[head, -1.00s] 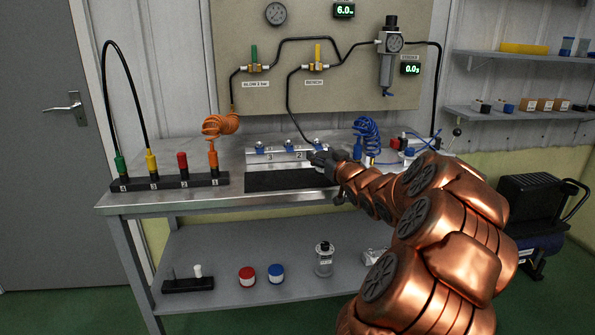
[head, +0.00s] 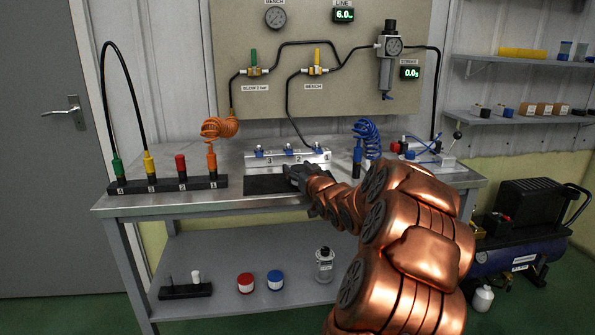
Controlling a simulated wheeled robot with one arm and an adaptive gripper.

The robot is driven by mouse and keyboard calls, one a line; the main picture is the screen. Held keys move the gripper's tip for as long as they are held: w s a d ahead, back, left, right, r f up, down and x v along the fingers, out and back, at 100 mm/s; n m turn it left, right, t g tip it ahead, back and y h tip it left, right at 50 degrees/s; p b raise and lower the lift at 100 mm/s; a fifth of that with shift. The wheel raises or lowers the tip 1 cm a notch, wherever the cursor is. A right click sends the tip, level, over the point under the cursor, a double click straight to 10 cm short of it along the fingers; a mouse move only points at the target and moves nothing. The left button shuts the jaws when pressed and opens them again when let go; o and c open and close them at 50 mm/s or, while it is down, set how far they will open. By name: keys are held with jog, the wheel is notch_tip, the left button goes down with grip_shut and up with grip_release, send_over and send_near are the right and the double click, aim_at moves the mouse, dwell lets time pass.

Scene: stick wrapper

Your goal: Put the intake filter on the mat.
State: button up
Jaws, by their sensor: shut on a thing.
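The mat (head: 262,184) is a flat black rectangle on the steel bench, in front of the numbered block. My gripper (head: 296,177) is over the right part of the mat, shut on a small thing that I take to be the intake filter. The fingers and arm hide nearly all of that thing, so its shape does not show. I cannot tell whether it touches the mat. The left part of the mat is bare.
The silver numbered block (head: 288,158) stands just behind the mat. A black rack (head: 168,186) with coloured plugs and a hose is to the left, and a blue coiled hose (head: 368,137) to the right.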

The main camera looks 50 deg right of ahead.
jog(key=shift+f, duration=0.1)
jog(key=o, duration=1.2)
jog(key=shift+c, duration=0.2)
jog(key=shift+r, duration=0.2)
jog(key=v, duration=1.2)
jog(key=shift+p, duration=0.4)
jog(key=shift+f, duration=0.2)
